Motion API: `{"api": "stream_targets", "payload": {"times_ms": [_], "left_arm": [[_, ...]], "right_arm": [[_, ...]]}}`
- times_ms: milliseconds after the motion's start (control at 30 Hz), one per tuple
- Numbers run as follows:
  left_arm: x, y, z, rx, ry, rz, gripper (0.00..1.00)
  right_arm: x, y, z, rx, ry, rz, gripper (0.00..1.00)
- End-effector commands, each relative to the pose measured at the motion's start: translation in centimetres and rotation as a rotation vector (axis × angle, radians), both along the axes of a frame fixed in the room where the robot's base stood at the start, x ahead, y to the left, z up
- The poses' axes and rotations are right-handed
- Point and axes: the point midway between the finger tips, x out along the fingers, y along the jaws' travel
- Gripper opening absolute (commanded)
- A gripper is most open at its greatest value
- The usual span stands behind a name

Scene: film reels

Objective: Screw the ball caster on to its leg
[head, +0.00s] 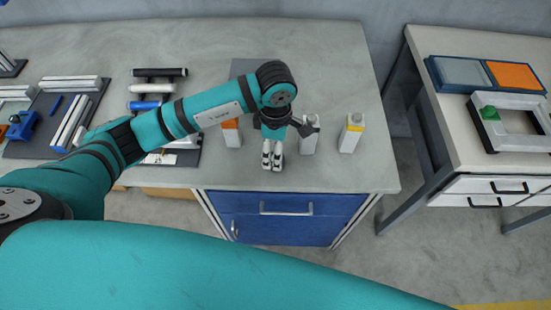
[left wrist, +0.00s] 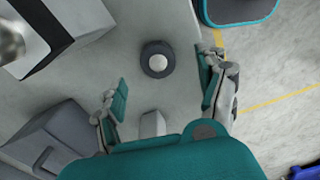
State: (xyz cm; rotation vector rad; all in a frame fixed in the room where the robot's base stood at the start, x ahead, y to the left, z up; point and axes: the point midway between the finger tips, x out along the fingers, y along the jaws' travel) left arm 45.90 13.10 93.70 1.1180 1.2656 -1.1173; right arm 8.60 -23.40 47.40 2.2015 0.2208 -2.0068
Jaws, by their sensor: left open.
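My left gripper (head: 272,165) hangs over the front part of the grey workbench, fingers pointing down, among the white blocks. In the left wrist view its fingers (left wrist: 165,95) are spread apart with nothing between them. A dark round piece with a pale ball-like centre (left wrist: 157,60), which looks like the ball caster, sits on the bench beyond the fingertips. I cannot make it out in the head view. I cannot tell which piece is its leg. White upright blocks stand around the gripper, one with an orange band (head: 232,135), one grey-topped (head: 308,140), one with a yellow band (head: 351,135). My right gripper is not in view.
The grey workbench (head: 330,60) has clear room at the back and right. Black, white and blue rollers (head: 160,73) and a dark tray of parts (head: 35,148) lie left. A second table (head: 450,140) stands right across a gap. Blue drawers (head: 285,228) are below the bench.

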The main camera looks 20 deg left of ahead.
Motion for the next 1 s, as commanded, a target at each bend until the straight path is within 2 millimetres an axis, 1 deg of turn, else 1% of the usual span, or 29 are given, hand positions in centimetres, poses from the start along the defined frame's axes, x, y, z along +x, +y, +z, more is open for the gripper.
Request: {"api": "stream_targets", "payload": {"times_ms": [67,167,333,400,500,600,867,1000], "left_arm": [[0.0,0.0,0.0,0.000,0.000,0.000,0.74],[0.0,-0.1,-0.5,-0.002,0.005,0.001,0.74],[0.1,0.0,-3.0,0.000,0.007,0.002,0.74],[0.2,0.0,-4.1,-0.002,0.005,0.001,0.74],[0.3,0.0,-4.9,-0.001,0.001,0.000,0.74],[0.3,0.0,-5.2,-0.001,0.000,0.000,0.74],[0.3,0.0,-5.2,-0.001,0.000,0.000,0.74],[0.3,0.0,-5.1,-0.001,0.000,0.000,0.57]], "right_arm": [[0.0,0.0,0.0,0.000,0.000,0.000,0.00],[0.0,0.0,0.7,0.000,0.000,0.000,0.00],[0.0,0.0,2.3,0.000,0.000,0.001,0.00],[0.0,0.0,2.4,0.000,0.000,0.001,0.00],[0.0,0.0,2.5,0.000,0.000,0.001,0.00],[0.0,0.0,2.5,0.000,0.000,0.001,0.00],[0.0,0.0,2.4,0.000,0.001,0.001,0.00],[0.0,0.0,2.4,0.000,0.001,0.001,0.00]]}}
